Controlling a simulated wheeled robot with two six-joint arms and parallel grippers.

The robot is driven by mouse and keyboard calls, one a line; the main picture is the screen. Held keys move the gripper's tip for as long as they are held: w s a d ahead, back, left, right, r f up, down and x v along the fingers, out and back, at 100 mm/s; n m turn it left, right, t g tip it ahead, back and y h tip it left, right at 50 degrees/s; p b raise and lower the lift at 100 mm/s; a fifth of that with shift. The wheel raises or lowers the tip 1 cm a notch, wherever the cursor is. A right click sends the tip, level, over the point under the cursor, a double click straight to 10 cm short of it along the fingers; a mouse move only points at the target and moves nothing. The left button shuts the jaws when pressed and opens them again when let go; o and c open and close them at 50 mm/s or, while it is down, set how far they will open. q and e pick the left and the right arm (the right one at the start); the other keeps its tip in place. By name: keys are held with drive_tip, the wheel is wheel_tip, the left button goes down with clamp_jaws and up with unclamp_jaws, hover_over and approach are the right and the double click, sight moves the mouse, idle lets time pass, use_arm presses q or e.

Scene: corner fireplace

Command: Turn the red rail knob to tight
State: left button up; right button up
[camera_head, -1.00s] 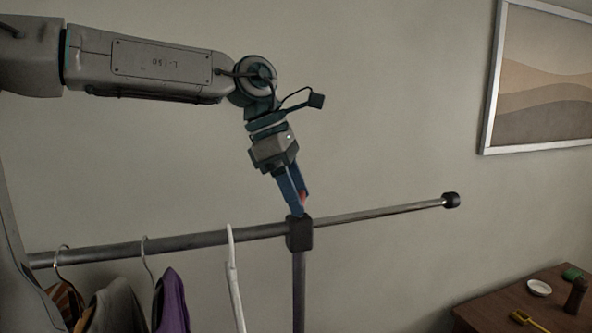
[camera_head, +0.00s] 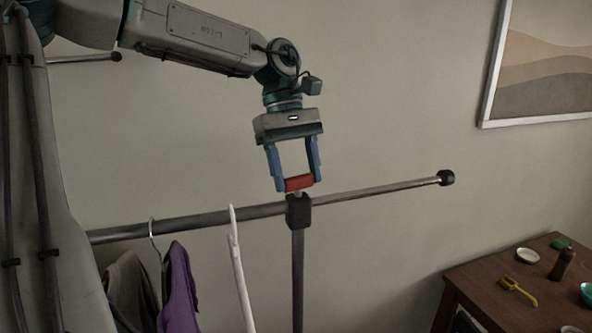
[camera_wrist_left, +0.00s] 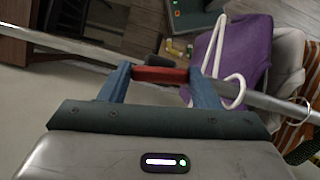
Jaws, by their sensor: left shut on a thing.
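The red rail knob (camera_head: 299,183) is a short red bar on top of the black clamp block (camera_head: 298,211) where the rail meets its upright post. My left gripper (camera_head: 298,184) comes down from above with its blue fingers on the two ends of the red knob, shut on it. In the left wrist view the red knob (camera_wrist_left: 160,75) spans between the two blue fingertips. The metal rail (camera_head: 375,192) runs through the clamp block and ends in a black cap at the right. My right gripper is not in view.
A white hanger (camera_head: 237,265), a purple garment (camera_head: 178,290) and a grey garment (camera_head: 130,290) hang from the rail left of the post. A brown table (camera_head: 485,290) with small items stands at the lower right. The wall behind the gripper is clear.

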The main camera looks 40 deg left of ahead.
use_arm(q)
drive_tip(key=shift+m+g, duration=0.4)
drive_tip(key=shift+m, duration=0.7)
drive_tip(key=shift+y, duration=0.3)
drive_tip(key=o, duration=1)
drive_tip(key=shift+w, duration=0.1)
